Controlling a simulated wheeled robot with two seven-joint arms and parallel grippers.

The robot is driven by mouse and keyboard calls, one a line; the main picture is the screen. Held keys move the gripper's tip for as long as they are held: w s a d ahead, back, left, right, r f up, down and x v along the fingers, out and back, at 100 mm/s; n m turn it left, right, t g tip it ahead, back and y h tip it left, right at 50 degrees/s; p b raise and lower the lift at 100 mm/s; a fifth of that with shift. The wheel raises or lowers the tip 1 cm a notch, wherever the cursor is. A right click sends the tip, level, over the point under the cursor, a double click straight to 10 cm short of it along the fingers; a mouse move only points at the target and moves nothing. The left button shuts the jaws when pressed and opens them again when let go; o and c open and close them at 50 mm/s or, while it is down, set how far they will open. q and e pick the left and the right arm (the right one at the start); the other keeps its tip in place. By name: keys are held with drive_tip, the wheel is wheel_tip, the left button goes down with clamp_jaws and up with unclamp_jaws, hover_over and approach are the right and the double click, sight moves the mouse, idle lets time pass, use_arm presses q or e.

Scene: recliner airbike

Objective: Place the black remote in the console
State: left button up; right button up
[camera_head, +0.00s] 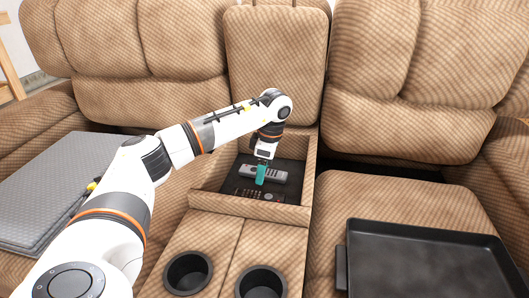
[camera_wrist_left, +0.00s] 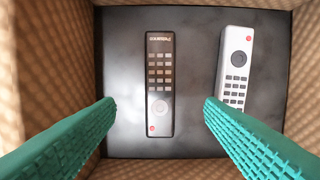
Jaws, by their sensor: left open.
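The black remote (camera_wrist_left: 159,85) lies flat on the dark floor of the console compartment, buttons up. It also shows in the head view (camera_head: 257,194), dark against the dark floor. The console (camera_head: 250,210) is the open tan box between the seats. My left gripper (camera_head: 261,174), with teal fingers, reaches down into the console. In the left wrist view the gripper (camera_wrist_left: 159,108) is open, with one finger either side of the black remote and clear gaps between. It holds nothing. My right gripper is not in view.
A light grey remote (camera_wrist_left: 236,68) lies in the same compartment, to the right of the black one in the wrist view. Two cup holders (camera_head: 188,272) are in front of the console. A black tray (camera_head: 430,262) rests on the right seat. A grey slab (camera_head: 60,185) lies at the left.

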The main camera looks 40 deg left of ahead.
use_arm(q)
wheel_tip(320, 180, up, 3)
drive_tip(key=shift+w+d+f+p, duration=0.15)
drive_tip(key=shift+f+p, duration=0.05)
drive_tip(key=shift+p, duration=0.1)
idle(0.4)
